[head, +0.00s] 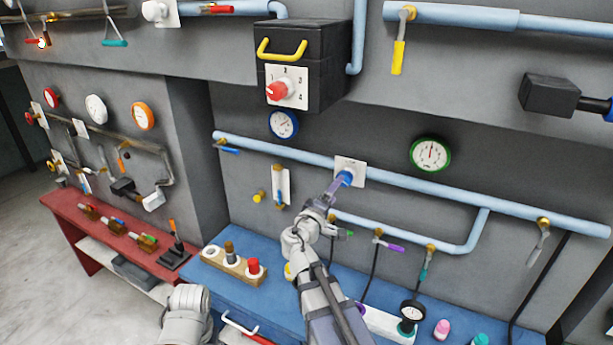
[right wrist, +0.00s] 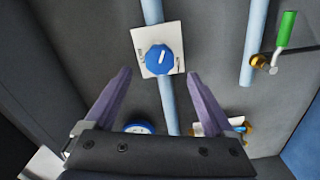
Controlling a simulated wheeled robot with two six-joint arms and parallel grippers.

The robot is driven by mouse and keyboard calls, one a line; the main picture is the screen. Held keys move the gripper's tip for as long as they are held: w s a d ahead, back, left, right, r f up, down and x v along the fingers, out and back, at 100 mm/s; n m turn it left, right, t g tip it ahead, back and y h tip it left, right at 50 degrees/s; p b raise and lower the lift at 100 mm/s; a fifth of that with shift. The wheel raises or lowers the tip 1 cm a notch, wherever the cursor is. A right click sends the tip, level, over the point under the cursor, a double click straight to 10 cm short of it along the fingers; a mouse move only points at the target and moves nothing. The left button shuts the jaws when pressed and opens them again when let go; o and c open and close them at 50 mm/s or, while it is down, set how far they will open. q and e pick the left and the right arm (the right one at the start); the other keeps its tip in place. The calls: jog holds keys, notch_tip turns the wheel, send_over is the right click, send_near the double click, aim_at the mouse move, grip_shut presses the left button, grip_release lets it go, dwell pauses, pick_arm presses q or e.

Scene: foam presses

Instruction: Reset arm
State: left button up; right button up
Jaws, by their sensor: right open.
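My right gripper (head: 336,187) reaches up from the bottom middle in the head view, close to a blue knob (head: 345,178) on a white plate on the light-blue pipe. In the right wrist view my gripper (right wrist: 159,74) is open. Its two purple fingers stand apart with the blue knob (right wrist: 159,59) between and just beyond their tips. Nothing is held, and I cannot tell whether a finger touches the plate (right wrist: 141,40). A pale part of my left arm shows at the bottom left of the head view, but its gripper does not show.
A black box (head: 330,75) with a red dial and yellow handle juts from the wall above. A green-rimmed gauge (head: 431,153) is at right. A wooden block (head: 233,262) with buttons stands on the blue bench (head: 235,293). A green-handled valve (right wrist: 284,35) is right of my fingers.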

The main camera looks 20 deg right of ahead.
aim_at(343, 186)
jog(key=x, duration=0.7)
jog(key=shift+w+d, duration=0.25)
jog(key=shift+w, duration=0.05)
jog(key=shift+s+a, duration=0.1)
jog(key=shift+s, duration=0.05)
